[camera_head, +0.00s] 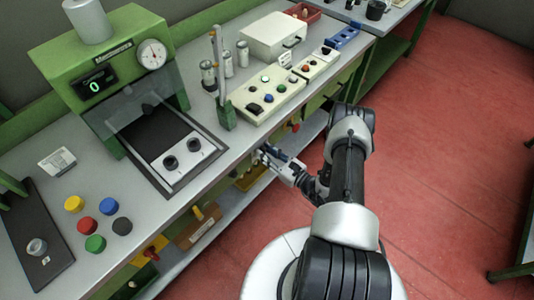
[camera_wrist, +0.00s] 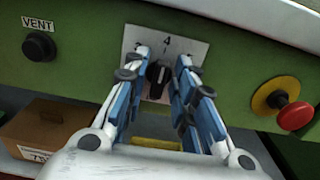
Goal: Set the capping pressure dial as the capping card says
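In the wrist view a black dial knob (camera_wrist: 158,76) sits on a white scale plate (camera_wrist: 187,43) on the green bench front. A "4" shows at the plate's top; other marks are hidden or too small to read. My gripper (camera_wrist: 163,62) is open, with one blue-padded finger on each side of the knob. I cannot tell whether the fingertips touch it. In the head view my gripper (camera_head: 268,156) is at the bench's front edge, and the dial is hidden. A small white card (camera_head: 57,162) lies on the bench at left; its print is unreadable.
A black VENT button (camera_wrist: 39,46) is left of the dial; a red mushroom button (camera_wrist: 296,116) is to its right. A cardboard box (camera_wrist: 48,130) stands below. The green press (camera_head: 100,60) has a gauge (camera_head: 152,54) and a display reading 0.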

